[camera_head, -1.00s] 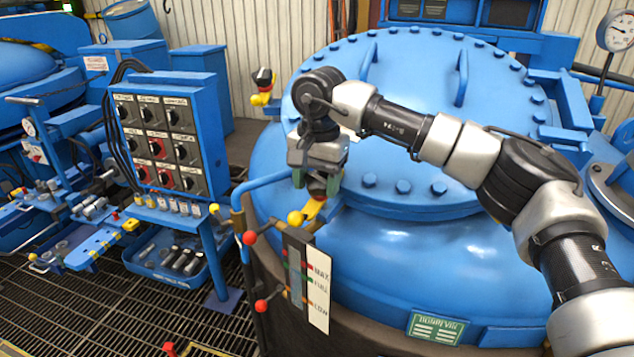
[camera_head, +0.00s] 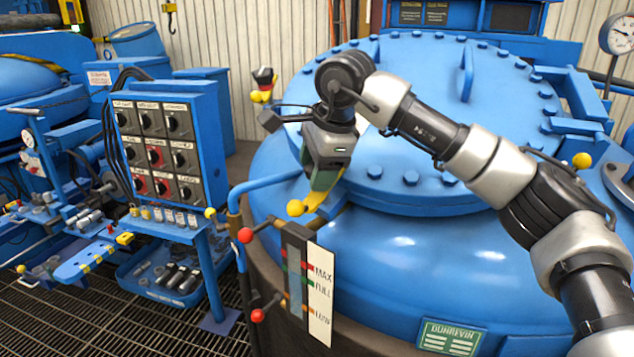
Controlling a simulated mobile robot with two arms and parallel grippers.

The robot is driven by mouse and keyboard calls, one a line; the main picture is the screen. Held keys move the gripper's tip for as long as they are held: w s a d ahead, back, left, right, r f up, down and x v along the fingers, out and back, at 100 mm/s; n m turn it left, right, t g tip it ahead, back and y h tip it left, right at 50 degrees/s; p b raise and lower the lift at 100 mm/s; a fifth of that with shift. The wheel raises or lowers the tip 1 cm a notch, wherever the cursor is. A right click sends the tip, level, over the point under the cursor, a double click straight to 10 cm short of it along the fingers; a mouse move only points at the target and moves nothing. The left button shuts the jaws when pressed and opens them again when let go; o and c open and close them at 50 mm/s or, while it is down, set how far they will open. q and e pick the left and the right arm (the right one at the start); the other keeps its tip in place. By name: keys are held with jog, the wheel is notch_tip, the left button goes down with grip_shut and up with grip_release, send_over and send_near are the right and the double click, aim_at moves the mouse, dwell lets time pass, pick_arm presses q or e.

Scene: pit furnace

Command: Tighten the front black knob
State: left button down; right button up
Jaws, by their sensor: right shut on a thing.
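My right gripper (camera_head: 322,182) points down at the left front edge of the big blue lid (camera_head: 420,110). It is shut just above a yellow bracket (camera_head: 318,204), at the place of the front knob. The front black knob itself is hidden behind the green fingers, so I cannot see how it sits. A second black-topped knob (camera_head: 264,75) with a red and yellow base stands farther back at the left of the lid, clear of the gripper. My left gripper is not in view.
A sight gauge with a MAX/FULL/LOW plate (camera_head: 320,294) and red-balled levers (camera_head: 245,235) stands just below the gripper. A blue pipe (camera_head: 262,184) runs close on its left. A switch panel (camera_head: 160,150) stands farther left.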

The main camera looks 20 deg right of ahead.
jog(key=m+t+b, duration=0.1)
jog(key=m+b, duration=0.2)
jog(key=m, duration=0.1)
jog(key=shift+w+f+t+b, duration=0.1)
jog(key=shift+t+b, duration=0.2)
jog(key=shift+t, duration=0.1)
jog(key=shift+r+m+t+h+b, duration=0.2)
jog(key=shift+m+t+h+b, duration=0.25)
jog(key=shift+m+b, duration=0.9)
jog(key=shift+m, duration=0.35)
jog(key=shift+d, duration=0.1)
jog(key=o, duration=0.9)
jog(key=v, duration=1)
jog(key=shift+s+r, duration=0.25)
jog(key=shift+r, duration=0.05)
